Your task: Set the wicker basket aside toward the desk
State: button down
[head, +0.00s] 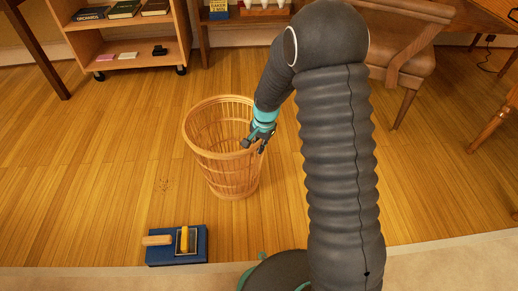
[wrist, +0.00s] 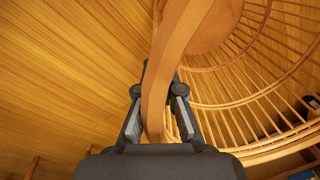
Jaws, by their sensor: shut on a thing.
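The wicker basket (head: 225,172) stands upright on the wooden floor, in the middle of the head view. It is a round, open-topped basket of light brown slats with a banded rim. My gripper (head: 258,138) is at the right side of the basket's rim. In the wrist view, my gripper (wrist: 160,100) has one finger on each side of the curved rim band (wrist: 175,60) and is shut on it. The slatted wall and round base of the basket show to the right there.
A wooden chair (head: 400,52) stands at the back right, near the desk. A low wheeled bookshelf (head: 125,50) is at the back left. A blue item with wooden-handled tools (head: 178,255) lies in front of the basket. The floor left of the basket is clear.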

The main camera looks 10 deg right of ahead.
jog(key=shift+f, duration=0.45)
jog(key=c, duration=1.3)
grip_release()
jog(key=shift+f, duration=0.1)
jog(key=s+d+r+n+t+p, duration=0.1)
jog(key=s+d+r, duration=0.15)
jog(key=r, duration=0.85)
jog(key=s+d+r+n+p, duration=0.1)
jog(key=s+r, duration=0.3)
jog(key=r, duration=0.6)
jog(key=s+d+r+n+t, duration=0.1)
jog(key=s+r+n, duration=0.1)
jog(key=s, duration=0.5)
jog(key=s+d+r+n+t, duration=0.1)
jog(key=s+r, duration=0.3)
jog(key=s, duration=0.4)
jog(key=s+d+r+n+t+h, duration=0.1)
jog(key=s+d+r+n, duration=0.1)
jog(key=s, duration=0.5)
jog(key=shift+s+d+r+n+t, duration=0.15)
jog(key=shift+s+d+r+t, duration=0.1)
jog(key=shift+r, duration=0.3)
jog(key=shift+s+d+r+n+t, duration=0.15)
jog(key=shift+d+r, duration=0.1)
jog(key=shift+r, duration=0.25)
